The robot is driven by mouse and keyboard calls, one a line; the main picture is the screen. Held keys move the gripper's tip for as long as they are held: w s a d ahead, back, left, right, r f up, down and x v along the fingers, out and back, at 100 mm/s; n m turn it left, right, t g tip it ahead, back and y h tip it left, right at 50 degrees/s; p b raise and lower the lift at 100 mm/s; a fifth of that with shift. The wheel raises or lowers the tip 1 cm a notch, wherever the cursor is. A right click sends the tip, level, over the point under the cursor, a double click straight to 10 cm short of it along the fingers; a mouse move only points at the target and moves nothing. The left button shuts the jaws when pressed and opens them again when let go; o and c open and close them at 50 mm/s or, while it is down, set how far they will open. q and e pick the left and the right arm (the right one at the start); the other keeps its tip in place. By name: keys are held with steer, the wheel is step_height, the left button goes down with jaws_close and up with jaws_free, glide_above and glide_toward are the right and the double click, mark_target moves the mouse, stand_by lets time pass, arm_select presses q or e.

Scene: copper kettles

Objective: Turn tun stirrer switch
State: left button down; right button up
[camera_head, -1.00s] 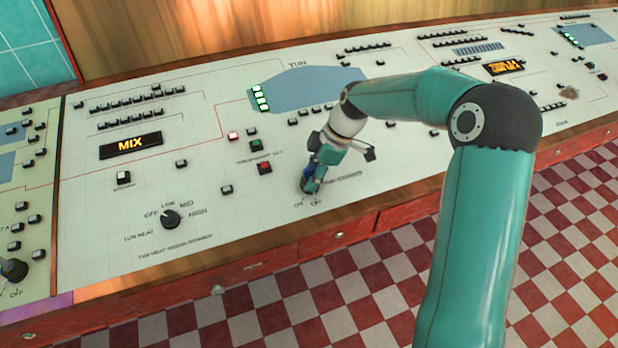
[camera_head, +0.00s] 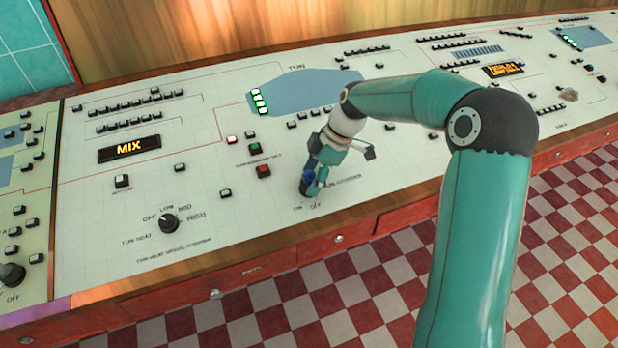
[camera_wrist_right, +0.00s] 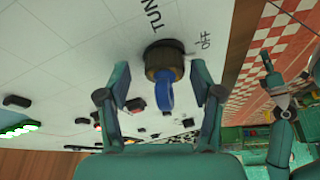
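The tun stirrer switch is a round brown knob (camera_wrist_right: 164,62) with a blue lever (camera_wrist_right: 164,95), near the front edge of the console. In the wrist view my right gripper (camera_wrist_right: 160,80) is open, its fingers on either side of the lever with gaps showing. In the head view my right gripper (camera_head: 312,180) is low over the switch and hides much of it. The ON and OFF labels (camera_head: 315,205) show just in front. Whether the lever has turned cannot be told. A teal arm with a pale wrist (camera_wrist_right: 281,102), apparently my left, shows small at the right of the wrist view.
A heat dial (camera_head: 169,223) stands left of the switch, with red (camera_head: 264,171) and green (camera_head: 255,148) buttons nearby. A lit MIX display (camera_head: 129,148) is farther left. The console's wooden front edge (camera_head: 368,204) runs close before the switch.

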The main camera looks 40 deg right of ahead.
steer(key=shift+a, duration=0.15)
steer(key=v, duration=1.2)
steer(key=shift+s+f, duration=0.1)
steer(key=shift+f, duration=0.05)
